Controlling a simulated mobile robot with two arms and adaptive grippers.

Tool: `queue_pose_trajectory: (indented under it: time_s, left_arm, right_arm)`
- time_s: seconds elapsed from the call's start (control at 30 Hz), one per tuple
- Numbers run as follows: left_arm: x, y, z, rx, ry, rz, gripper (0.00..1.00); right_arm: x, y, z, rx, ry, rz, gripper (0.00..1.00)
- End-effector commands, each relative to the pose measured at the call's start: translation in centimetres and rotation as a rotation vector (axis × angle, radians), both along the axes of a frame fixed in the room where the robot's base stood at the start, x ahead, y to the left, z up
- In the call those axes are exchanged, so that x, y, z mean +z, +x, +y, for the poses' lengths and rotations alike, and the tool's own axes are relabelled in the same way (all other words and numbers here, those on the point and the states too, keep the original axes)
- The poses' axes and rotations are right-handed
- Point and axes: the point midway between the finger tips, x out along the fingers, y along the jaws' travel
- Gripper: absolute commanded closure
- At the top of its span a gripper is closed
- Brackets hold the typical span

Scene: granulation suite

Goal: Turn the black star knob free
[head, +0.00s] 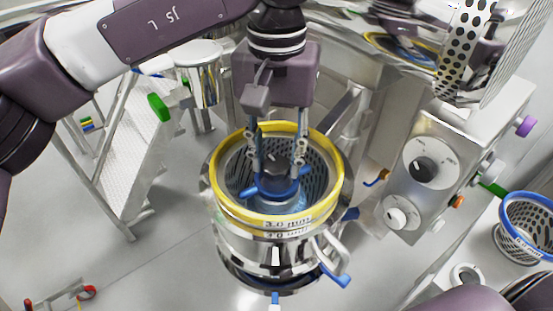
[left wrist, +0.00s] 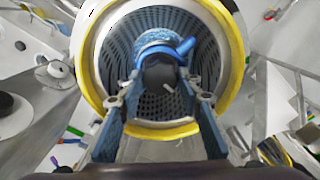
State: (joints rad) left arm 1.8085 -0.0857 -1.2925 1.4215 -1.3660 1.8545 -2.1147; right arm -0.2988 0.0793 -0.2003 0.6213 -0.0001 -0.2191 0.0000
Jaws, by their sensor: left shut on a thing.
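The black star knob (head: 273,157) sits inside the steel drum with a yellow ring (head: 222,190), above a blue piece with short arms (head: 276,188). In the left wrist view, the knob (left wrist: 160,77) is a dark shape in front of the blue piece (left wrist: 160,42). My left gripper (head: 277,170) reaches down into the drum with one finger on each side of the knob, shut on it. Its fingers also show in the left wrist view (left wrist: 161,90), and partly cover the knob's sides. My right gripper is not in view.
A perforated steel screen (left wrist: 110,62) lines the drum. A control box with a black dial (head: 424,169) stands to the right. A basket with a blue rim (head: 527,243) is at the far right. Metal steps (head: 125,160) stand at the left. The floor at front left is mostly clear.

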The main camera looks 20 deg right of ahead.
Motion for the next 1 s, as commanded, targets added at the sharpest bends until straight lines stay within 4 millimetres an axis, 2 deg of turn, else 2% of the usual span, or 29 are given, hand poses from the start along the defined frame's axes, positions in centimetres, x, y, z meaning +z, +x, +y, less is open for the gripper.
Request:
queue_pose_trajectory:
  time_s: [1.0]
  left_arm:
    - [0.0, 0.0, -0.1, 0.964, -0.002, -0.001, 0.91]
  right_arm:
    - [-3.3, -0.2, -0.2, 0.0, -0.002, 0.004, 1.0]
